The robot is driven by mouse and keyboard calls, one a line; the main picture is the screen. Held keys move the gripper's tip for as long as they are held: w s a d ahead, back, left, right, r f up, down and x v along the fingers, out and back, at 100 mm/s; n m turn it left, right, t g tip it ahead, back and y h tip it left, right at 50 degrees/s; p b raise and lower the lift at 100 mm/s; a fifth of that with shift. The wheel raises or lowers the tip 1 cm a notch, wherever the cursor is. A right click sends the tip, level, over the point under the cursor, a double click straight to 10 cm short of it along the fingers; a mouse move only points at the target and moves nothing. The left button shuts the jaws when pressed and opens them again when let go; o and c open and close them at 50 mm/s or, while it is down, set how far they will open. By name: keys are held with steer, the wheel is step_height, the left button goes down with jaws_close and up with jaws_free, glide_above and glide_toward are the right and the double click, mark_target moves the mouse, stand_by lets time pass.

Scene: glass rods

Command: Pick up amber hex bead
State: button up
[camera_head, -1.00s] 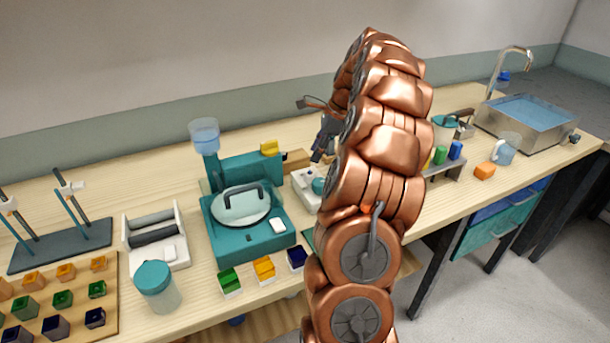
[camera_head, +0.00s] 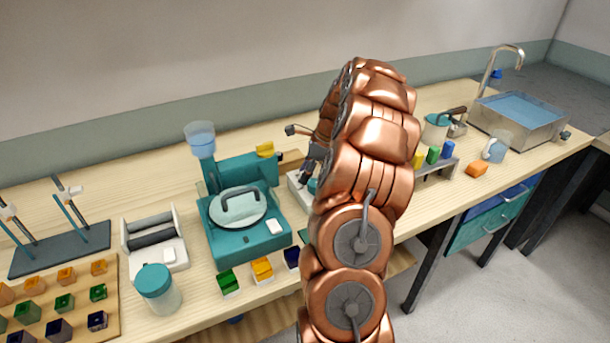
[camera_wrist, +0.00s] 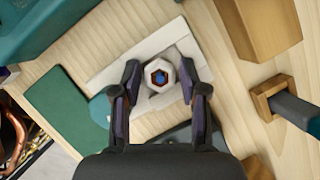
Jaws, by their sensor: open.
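In the wrist view, a small hexagonal piece (camera_wrist: 159,76) sits between my fingertips. It has a pale, whitish rim and a dark blue centre with a little orange-brown inside. I cannot tell for sure that it is the amber hex bead. It appears over a white base plate (camera_wrist: 112,73). My gripper (camera_wrist: 159,70) is open, one finger on each side of the piece, with no clear contact. In the head view my gripper (camera_head: 311,163) shows dark beside my copper arm, above the white device (camera_head: 298,190), and the bead is hidden there.
The teal machine (camera_head: 245,225) stands left of my gripper. In the wrist view, a wooden block (camera_wrist: 258,42) lies at upper right, a wooden piece with a dark rod (camera_wrist: 272,98) at right, and a green pad (camera_wrist: 65,112) at left.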

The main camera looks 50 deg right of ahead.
steer(key=shift+c, duration=0.4)
jaws_close()
